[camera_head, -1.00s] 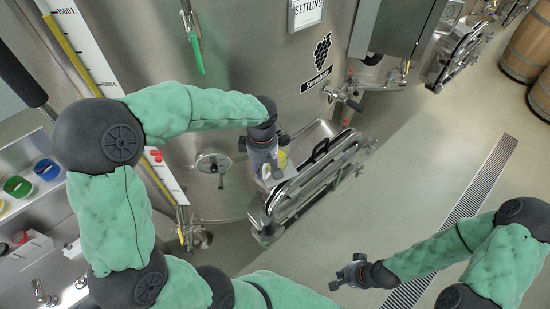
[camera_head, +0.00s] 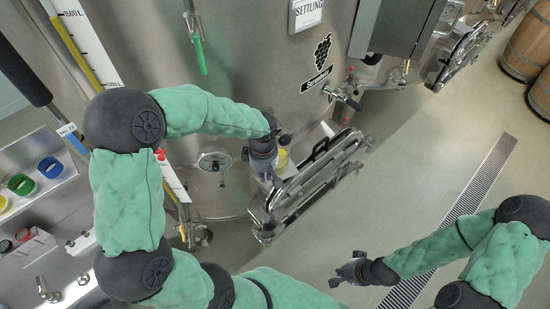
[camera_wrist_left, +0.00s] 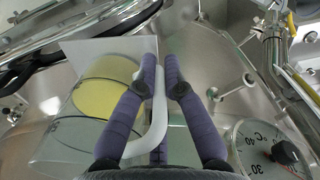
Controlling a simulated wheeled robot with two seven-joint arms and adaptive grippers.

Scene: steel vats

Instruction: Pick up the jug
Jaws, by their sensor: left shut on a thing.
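The jug (camera_wrist_left: 98,98) is clear, with yellow liquid inside and a pale upright handle (camera_wrist_left: 158,115). In the left wrist view my left gripper (camera_wrist_left: 160,62) is shut on this handle, one dark finger on each side. In the head view the jug (camera_head: 283,158) shows only as a small yellow patch beside my left gripper (camera_head: 266,170), at the vat's open hatch; the gripper hides the rest. I cannot tell whether the jug is resting on anything. My right gripper (camera_head: 345,273) looks open and empty, above the floor at the lower right.
The large steel vat (camera_head: 255,85) stands close behind the left gripper. Its open hatch door (camera_head: 310,185) is just right of the jug. A dial gauge (camera_wrist_left: 268,150) and a small valve (camera_head: 215,162) are near. A shelf with coloured cups (camera_head: 20,184) is at left.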

